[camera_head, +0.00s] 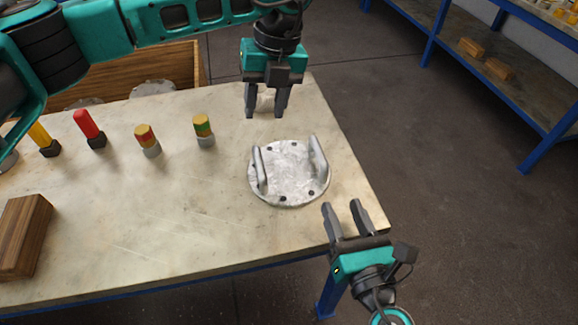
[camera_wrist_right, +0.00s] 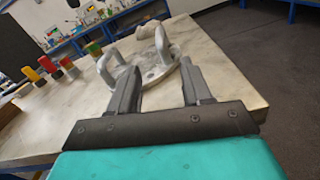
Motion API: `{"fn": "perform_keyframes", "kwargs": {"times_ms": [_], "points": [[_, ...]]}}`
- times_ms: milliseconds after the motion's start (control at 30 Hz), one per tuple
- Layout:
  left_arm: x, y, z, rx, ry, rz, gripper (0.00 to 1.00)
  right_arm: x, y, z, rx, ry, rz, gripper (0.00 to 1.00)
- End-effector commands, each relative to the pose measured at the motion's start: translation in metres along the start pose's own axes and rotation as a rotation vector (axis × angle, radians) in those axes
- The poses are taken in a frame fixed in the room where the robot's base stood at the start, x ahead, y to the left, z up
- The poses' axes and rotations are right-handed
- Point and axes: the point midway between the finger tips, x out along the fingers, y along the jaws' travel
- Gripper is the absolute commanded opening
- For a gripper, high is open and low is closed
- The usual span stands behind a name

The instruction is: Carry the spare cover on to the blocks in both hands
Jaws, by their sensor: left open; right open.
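The spare cover (camera_head: 288,180) is a round grey metal plate with bolt holes and two upright bar handles. It lies flat near the table's right end. In the right wrist view the cover (camera_wrist_right: 152,73) sits beyond the fingers. My left gripper (camera_head: 265,112) is open and empty, pointing down behind the cover, apart from its handles. My right gripper (camera_head: 341,206) is open and empty at the front right of the cover, near the table edge, apart from the right handle. A brown wooden block (camera_head: 22,236) lies at the table's left; I cannot make out a second.
Red-topped (camera_head: 145,138) and green-topped (camera_head: 203,128) pieces stand left of the cover, with red (camera_head: 88,126) and yellow (camera_head: 43,138) handled pieces farther left. A pale object (camera_head: 266,99) is partly hidden behind my left gripper. The front middle tabletop (camera_head: 150,215) is clear.

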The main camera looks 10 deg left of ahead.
Motion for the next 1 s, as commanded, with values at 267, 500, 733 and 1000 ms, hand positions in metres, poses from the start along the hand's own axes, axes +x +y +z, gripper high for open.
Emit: {"fn": "perform_keyframes", "kwargs": {"times_ms": [267,500,733,1000], "points": [[0.02,0.0,-0.001,0.003,0.005,0.0,0.44,0.02,0.0,0.001,0.004,-0.004,-0.004,0.49],[0.066,-0.001,-0.002,0.003,0.006,0.0,0.44,0.066,0.0,0.002,0.006,-0.004,-0.003,0.49],[0.106,-0.001,-0.002,0.003,0.005,-0.002,0.44,0.106,0.0,0.001,0.006,-0.002,-0.002,0.49],[0.128,-0.001,-0.001,0.004,0.003,-0.003,0.44,0.128,-0.001,0.0,0.005,0.0,-0.003,0.49]]}}
